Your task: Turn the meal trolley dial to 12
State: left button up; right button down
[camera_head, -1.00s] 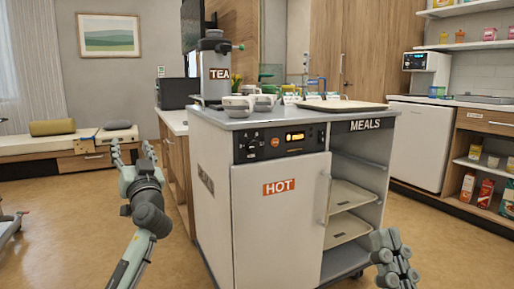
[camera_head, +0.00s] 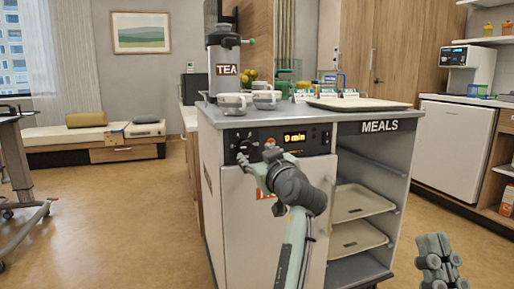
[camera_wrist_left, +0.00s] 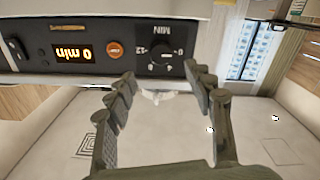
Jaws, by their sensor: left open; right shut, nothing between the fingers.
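The meal trolley (camera_head: 226,225) stands ahead with a black control panel along its upper front. The dark dial (camera_head: 243,146) is at the panel's left; it also shows in the left wrist view (camera_wrist_left: 161,57), upside down, with a scale including 0 and 12 and the word MIN. The display (camera_head: 295,137) reads 0 min. My left gripper (camera_head: 257,157) is open just in front of the panel. In the left wrist view its fingertips (camera_wrist_left: 158,77) are spread to either side of the dial, seemingly short of it. My right gripper (camera_head: 440,248) is shut and empty at the lower right.
An orange button (camera_wrist_left: 114,48) sits between dial and display. Cups (camera_head: 234,102), a TEA urn (camera_head: 224,60) and a tray (camera_head: 357,104) stand on the trolley top. The open MEALS shelves (camera_head: 362,201) are on the right. Floor left of the trolley is clear.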

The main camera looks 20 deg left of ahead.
aim_at(246, 146)
pick_arm(q)
jog(key=x, duration=0.7)
jog(key=shift+w+a, duration=0.1)
jog(key=shift+a, duration=0.15)
jog(key=c, duration=1.2)
jog(key=shift+o, duration=0.2)
